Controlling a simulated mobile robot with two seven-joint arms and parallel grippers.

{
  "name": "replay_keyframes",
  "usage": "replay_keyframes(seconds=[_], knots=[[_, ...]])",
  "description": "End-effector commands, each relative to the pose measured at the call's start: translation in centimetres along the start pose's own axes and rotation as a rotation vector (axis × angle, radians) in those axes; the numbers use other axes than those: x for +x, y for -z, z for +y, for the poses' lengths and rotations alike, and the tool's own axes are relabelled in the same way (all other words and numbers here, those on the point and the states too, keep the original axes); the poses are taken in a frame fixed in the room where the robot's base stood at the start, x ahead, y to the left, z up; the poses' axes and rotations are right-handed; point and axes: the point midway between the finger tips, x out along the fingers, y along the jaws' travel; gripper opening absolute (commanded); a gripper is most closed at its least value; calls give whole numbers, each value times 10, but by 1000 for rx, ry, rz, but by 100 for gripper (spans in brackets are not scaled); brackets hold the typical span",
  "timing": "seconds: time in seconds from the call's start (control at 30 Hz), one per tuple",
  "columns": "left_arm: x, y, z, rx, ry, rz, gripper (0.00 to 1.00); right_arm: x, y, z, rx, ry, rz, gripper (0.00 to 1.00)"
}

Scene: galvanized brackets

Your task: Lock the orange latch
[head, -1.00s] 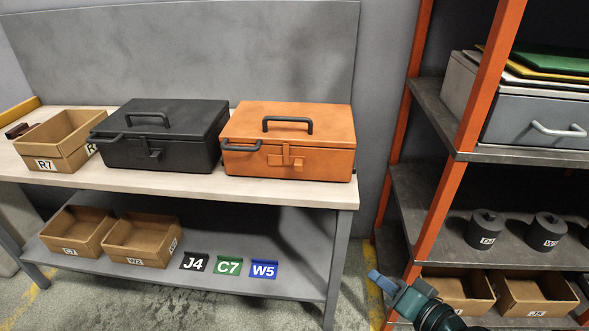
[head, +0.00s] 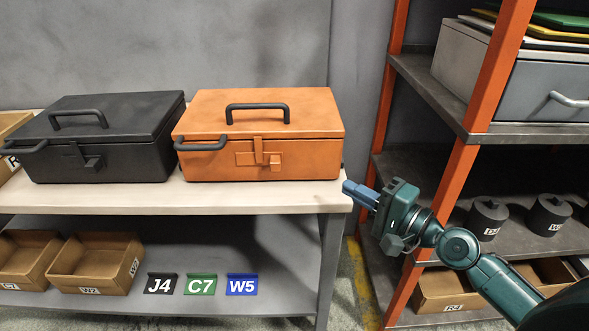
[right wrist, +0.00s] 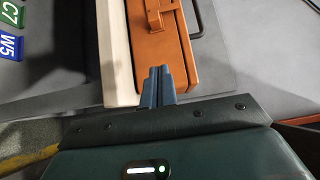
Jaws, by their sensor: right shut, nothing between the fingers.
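The orange toolbox (head: 259,137) stands closed on the workbench, with a dark handle on its lid. Its orange latch (head: 260,153) is on the front face, a vertical strap beside a small block on a plate. The latch also shows in the right wrist view (right wrist: 154,15). My right gripper (head: 359,193) is shut and empty, just right of the bench's right end, below and to the right of the toolbox. In the right wrist view its blue fingers (right wrist: 157,85) are together, pointing toward the toolbox's end. The left gripper is not in view.
A black toolbox (head: 97,138) stands left of the orange one on the workbench (head: 150,198). Bins and tags J4, C7 and W5 (head: 241,285) lie on its lower shelf.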

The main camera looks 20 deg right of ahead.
Motion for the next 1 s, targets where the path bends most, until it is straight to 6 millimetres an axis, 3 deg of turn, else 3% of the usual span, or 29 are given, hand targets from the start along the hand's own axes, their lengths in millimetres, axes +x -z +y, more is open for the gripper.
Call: replay_keyframes(seconds=[0.27,0.6,0.8,1.0], knots=[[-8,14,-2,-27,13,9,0,33,1,-4,1,5,2,0],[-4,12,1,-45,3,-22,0,103,0,-2,0,3,0,0],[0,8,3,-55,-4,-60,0,121,-22,-2,2,0,0,0],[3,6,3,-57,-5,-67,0,127,-29,0,0,-1,-1,0]])
